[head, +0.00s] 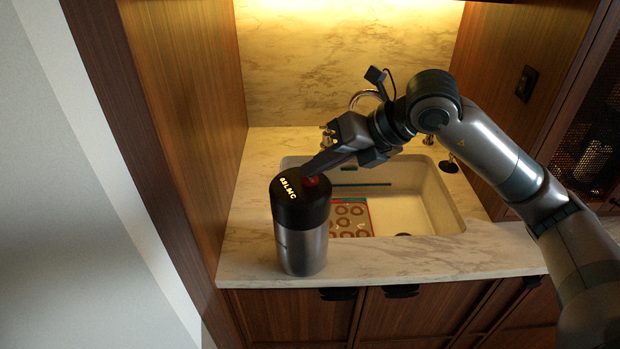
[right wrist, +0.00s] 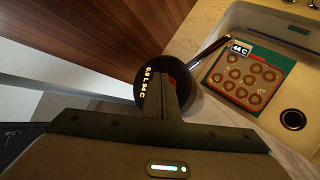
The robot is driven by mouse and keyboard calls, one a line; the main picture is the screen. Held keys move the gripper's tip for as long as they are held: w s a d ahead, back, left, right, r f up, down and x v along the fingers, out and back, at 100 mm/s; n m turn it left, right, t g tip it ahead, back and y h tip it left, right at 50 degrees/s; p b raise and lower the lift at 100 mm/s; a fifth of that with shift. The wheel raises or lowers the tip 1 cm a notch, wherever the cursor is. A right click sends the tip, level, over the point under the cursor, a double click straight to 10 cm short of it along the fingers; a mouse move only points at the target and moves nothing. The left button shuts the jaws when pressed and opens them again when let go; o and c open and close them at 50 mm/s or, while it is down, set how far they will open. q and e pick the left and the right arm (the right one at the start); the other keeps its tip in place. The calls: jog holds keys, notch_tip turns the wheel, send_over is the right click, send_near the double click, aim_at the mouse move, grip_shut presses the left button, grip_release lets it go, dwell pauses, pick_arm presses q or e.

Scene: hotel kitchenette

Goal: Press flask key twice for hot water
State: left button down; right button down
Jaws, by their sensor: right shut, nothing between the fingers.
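The flask (head: 301,245) is a steel cylinder with a black lid, standing upright on the marble counter left of the sink. Its lid (head: 296,207) carries a lit readout and a red key (head: 311,181). My right gripper (head: 308,174) is shut and empty, with its fingertips at the red key; I cannot tell whether the key is pressed down. In the right wrist view the shut fingers (right wrist: 166,82) reach over the lid (right wrist: 143,92), and they hide most of the red key (right wrist: 173,81). The readout there looks like 0.9 L and 94 C. My left gripper is not in view.
The sink (head: 400,205) lies right of the flask, with a tray of ring-shaped pieces (head: 350,217) in it and a tap (head: 366,94) behind. A wooden side wall (head: 190,110) stands close on the left. Free counter (head: 250,190) lies behind the flask.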

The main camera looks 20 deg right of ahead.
aim_at(317, 180)
jog(key=shift+f, duration=0.2)
jog(key=shift+r, duration=0.2)
dwell(0.4)
jog(key=shift+r, duration=0.65)
jog(key=shift+r+p, duration=1.45)
jog(key=shift+r, duration=1.05)
jog(key=shift+d, duration=0.1)
